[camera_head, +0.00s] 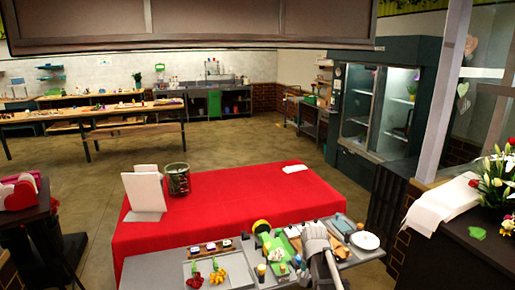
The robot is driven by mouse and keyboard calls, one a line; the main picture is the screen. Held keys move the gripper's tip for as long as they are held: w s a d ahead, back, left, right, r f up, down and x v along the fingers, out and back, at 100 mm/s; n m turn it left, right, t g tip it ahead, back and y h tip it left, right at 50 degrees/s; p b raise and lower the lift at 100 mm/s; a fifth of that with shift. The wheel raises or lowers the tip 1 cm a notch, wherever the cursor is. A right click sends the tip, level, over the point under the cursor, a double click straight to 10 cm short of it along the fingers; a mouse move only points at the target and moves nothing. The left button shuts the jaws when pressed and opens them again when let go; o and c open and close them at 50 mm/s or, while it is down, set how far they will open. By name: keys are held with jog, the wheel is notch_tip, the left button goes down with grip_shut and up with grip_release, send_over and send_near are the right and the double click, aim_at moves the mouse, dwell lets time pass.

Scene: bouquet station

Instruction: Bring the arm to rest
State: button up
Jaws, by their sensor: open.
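My gripper (316,240) shows in the head view at the lower right of centre, as a grey shape over the grey work counter (225,280). My arm runs down from it to the bottom edge of the picture. The gripper is open, and I see nothing held in it. Its fingertips are small and partly hidden. Whether it touches anything on the counter, I cannot tell.
Red and yellow flowers (217,275) lie on the counter, with a white plate (365,240) at right. Behind is a red-covered table (235,205) with a dark green pot (177,179) and a white board (144,193). A dark counter (465,250) stands right.

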jog(key=s+f+n+b, duration=0.4)
jog(key=s+f+b, duration=0.3)
jog(key=s, duration=0.5)
jog(key=shift+f, duration=0.3)
dwell(1.2)
